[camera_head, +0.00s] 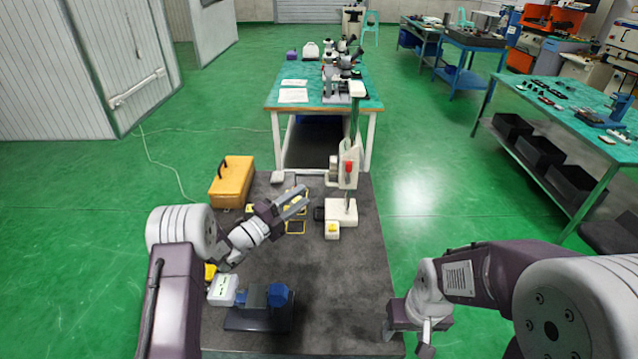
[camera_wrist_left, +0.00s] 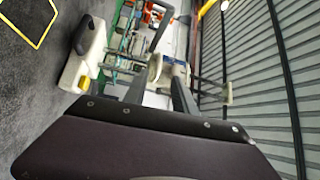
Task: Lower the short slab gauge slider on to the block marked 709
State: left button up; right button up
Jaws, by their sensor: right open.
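The gauge stands upright on a white base (camera_head: 342,211) at the far right of the dark bench, with a thin column. Its pale slider (camera_head: 348,165) with a red part sits up the column, above the base. A small white block with a yellow top (camera_head: 332,231) is at the front of the base; I cannot read any number on it. The base and block also show in the left wrist view (camera_wrist_left: 84,57). My left gripper (camera_head: 306,196) is open and empty, left of the gauge and apart from it. My right gripper (camera_head: 425,350) is open at the front right, partly hidden.
Yellow outlines (camera_head: 295,227) mark the bench top. A yellow case (camera_head: 231,182) stands at the back left. A blue fixture (camera_head: 266,297) and a white-and-green box (camera_head: 222,290) are at the front left. The bench's right middle is clear.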

jog(key=shift+w+d+r+p, duration=0.15)
jog(key=shift+r+p, duration=0.25)
jog(key=shift+w+d+r+p, duration=0.1)
jog(key=shift+d+r+p, duration=0.05)
jog(key=shift+r+p, duration=0.25)
jog(key=shift+s+a+r, duration=0.1)
jog(key=shift+r, duration=0.05)
pick_arm(q)
jog(key=f+x, duration=0.1)
jog(key=x, duration=0.7)
jog(key=shift+w+d+r, duration=0.25)
jog(key=shift+d+r, duration=0.2)
jog(key=shift+c, duration=0.3)
